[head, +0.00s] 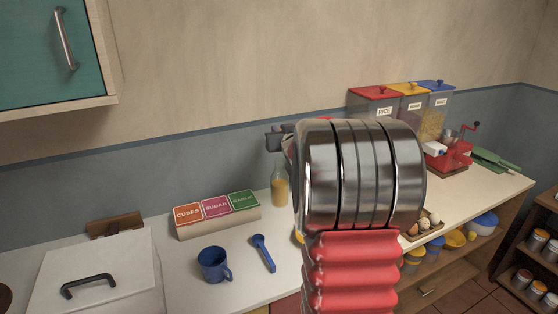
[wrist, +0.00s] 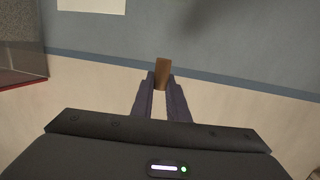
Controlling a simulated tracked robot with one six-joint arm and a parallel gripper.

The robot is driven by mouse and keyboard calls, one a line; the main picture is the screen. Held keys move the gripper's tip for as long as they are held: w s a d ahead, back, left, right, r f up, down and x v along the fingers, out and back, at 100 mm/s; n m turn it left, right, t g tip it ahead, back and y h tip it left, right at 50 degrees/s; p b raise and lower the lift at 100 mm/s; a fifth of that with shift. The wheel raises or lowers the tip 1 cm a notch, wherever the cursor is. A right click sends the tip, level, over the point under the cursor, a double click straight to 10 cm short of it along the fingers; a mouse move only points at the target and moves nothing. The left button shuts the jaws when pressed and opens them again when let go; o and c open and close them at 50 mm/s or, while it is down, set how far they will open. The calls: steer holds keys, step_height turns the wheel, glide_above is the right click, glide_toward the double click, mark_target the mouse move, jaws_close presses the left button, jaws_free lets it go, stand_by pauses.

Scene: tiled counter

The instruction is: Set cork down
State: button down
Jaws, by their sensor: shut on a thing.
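In the wrist view the cork (wrist: 162,73) is a small brown upright piece between the fingertips of my gripper (wrist: 160,84). My gripper is shut on it. In the head view a glass bottle (head: 279,188) with yellowish contents stands on the counter (head: 190,285) near the wall. Part of my gripper (head: 280,136) shows by the bottle's top; my arm hides the rest, and the cork is not visible there.
A blue mug (head: 214,264), a blue spoon (head: 263,253) and a labelled box (head: 217,216) stand left of the bottle. Behind my arm are bins with red, yellow and blue lids (head: 402,92), a red grinder (head: 455,152) and eggs (head: 428,220). A white lidded box (head: 95,275) is at left.

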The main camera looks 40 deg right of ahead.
steer(key=shift+f, duration=1.9)
steer(key=shift+f, duration=2.3)
steer(key=shift+f, duration=0.2)
steer(key=c, duration=1.7)
jaws_free()
steer(key=shift+s, duration=0.1)
steer(key=v, duration=1.3)
steer(key=shift+s+a+r, duration=0.15)
steer(key=shift+s+a, duration=0.1)
steer(key=shift+s, duration=0.05)
